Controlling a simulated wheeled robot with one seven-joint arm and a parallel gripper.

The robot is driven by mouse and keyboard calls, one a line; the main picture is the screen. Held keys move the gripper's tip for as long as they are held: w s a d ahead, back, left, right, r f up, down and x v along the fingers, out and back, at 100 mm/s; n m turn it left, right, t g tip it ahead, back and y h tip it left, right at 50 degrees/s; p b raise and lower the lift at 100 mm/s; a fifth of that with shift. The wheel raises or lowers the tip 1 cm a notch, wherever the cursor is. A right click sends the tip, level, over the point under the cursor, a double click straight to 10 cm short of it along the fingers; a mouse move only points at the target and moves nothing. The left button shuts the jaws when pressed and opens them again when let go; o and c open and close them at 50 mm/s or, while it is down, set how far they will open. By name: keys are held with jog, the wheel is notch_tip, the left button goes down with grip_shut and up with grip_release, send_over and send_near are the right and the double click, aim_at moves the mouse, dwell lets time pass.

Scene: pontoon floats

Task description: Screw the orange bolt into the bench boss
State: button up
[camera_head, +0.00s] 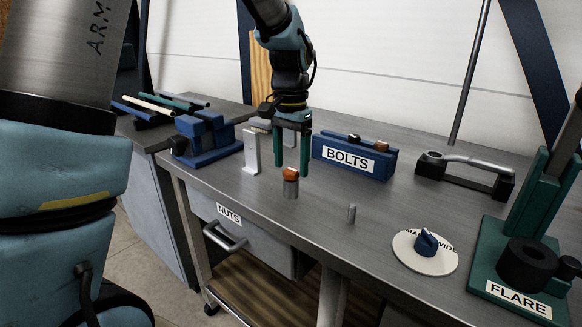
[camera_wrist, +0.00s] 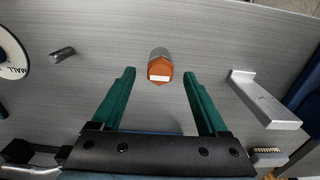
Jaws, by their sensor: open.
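The orange bolt (camera_head: 290,173) sits upright on top of the grey cylindrical bench boss (camera_head: 290,189) near the front of the bench. How deep its shank sits in the boss is hidden. In the wrist view its orange hex head (camera_wrist: 160,66) shows a white stripe, with the grey boss (camera_wrist: 160,51) just beyond. My gripper (camera_head: 291,164) points down over the bolt, its green fingers apart. In the wrist view the open gripper (camera_wrist: 159,74) has one finger to each side of the bolt head, with clear gaps; nothing is held.
A blue BOLTS rack (camera_head: 354,158) stands behind to the right. A small metal pin (camera_head: 351,214) and a round dial plate (camera_head: 425,252) with a blue knob lie right. A pale L-shaped bracket (camera_head: 251,152) and blue vise (camera_head: 207,140) stand left. A green FLARE tool (camera_head: 515,270) is far right.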

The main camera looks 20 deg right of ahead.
aim_at(291, 171)
notch_tip(291, 171, up, 9)
jog(key=shift+b, duration=0.4)
jog(key=w+a+f+n, duration=0.1)
jog(key=a+f+n, duration=0.25)
jog(key=a, duration=0.55)
jog(key=w+a+f+n, duration=0.1)
jog(key=a+f+n, duration=0.25)
jog(key=a, duration=0.55)
jog(key=s+a+f+n, duration=0.2)
jog(key=s+a+f, duration=0.1)
jog(key=a, duration=0.3)
jog(key=s+a+f+n+t+p, duration=0.1)
jog(key=s+a+f+n, duration=0.1)
jog(key=a, duration=0.4)
jog(key=shift+s+f+t, duration=0.3)
jog(key=shift+s+f, duration=0.15)
jog(key=shift+s, duration=0.05)
jog(key=shift+a, duration=0.1)
jog(key=shift+c, duration=0.2)
